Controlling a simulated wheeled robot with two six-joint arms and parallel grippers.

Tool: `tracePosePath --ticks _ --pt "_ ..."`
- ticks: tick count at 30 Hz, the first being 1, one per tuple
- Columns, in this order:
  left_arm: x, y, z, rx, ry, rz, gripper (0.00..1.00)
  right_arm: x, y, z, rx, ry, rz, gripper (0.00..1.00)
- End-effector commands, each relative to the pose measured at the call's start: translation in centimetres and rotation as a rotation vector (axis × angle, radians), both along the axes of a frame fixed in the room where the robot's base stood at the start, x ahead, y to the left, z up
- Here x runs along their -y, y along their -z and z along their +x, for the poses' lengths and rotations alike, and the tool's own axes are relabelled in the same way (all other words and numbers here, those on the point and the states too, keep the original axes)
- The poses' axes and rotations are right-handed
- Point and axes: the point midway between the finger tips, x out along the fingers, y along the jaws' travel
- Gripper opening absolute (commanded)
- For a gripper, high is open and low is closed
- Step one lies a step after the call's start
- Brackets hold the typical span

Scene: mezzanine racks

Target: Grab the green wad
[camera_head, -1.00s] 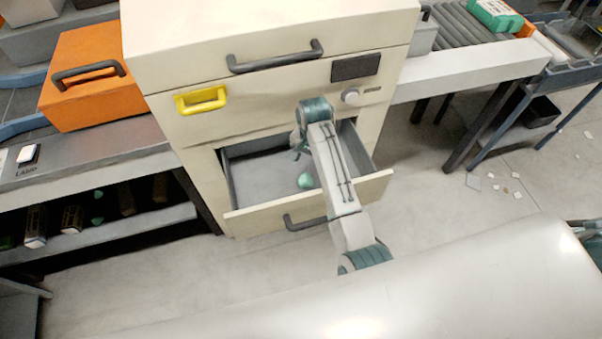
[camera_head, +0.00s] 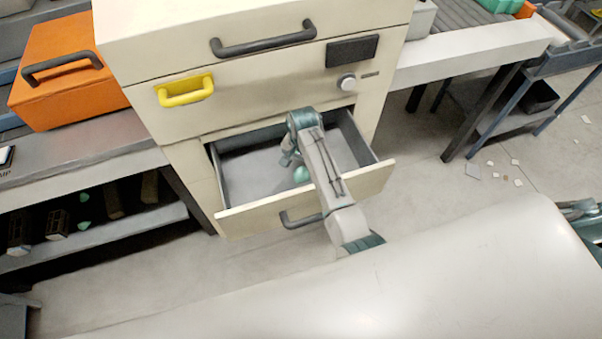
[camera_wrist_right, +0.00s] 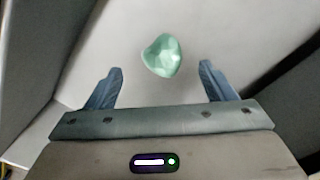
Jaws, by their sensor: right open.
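The green wad (camera_wrist_right: 161,56) is a small crumpled pale-green lump on the bare grey floor of the open drawer (camera_head: 237,178). In the head view the wad (camera_head: 301,174) shows partly, beside my right arm, which hides some of it. My right gripper (camera_wrist_right: 161,82) is open and empty in the wrist view. The wad lies just beyond its fingertips, about midway between them, and apart from both. In the head view the right gripper (camera_head: 290,158) is inside the drawer's outline, mostly hidden by its own arm. My left gripper is not in view.
The drawer's front panel (camera_head: 238,218) and side walls surround the gripper. Above it are a yellow handle (camera_head: 185,91) and a dark handle (camera_head: 263,41) on the cabinet. An orange box (camera_head: 68,75) stands at the left. A roller conveyor (camera_head: 465,30) is at the right.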

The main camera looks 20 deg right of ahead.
Motion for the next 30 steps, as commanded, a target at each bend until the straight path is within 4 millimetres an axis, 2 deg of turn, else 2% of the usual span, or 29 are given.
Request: tracePosePath --ticks 9,18,20,25,26,30 --pt "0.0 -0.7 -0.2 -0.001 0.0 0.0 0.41 -0.1 4.2 0.1 -0.003 -0.001 -0.001 0.77" --pt "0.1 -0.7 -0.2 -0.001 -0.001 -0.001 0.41 -0.1 4.8 0.1 -0.001 0.0 -0.001 0.77" --pt "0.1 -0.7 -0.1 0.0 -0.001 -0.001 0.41 -0.2 4.8 0.1 -0.001 0.0 -0.001 0.67" --pt "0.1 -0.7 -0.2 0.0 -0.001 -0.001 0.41 -0.2 4.8 0.1 0.0 0.0 0.0 0.34" --pt "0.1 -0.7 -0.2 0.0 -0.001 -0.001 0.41 -0.2 4.8 0.1 0.0 0.0 0.0 0.3" --pt "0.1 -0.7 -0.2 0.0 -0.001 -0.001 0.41 -0.2 4.8 0.1 0.0 0.0 0.0 0.29"
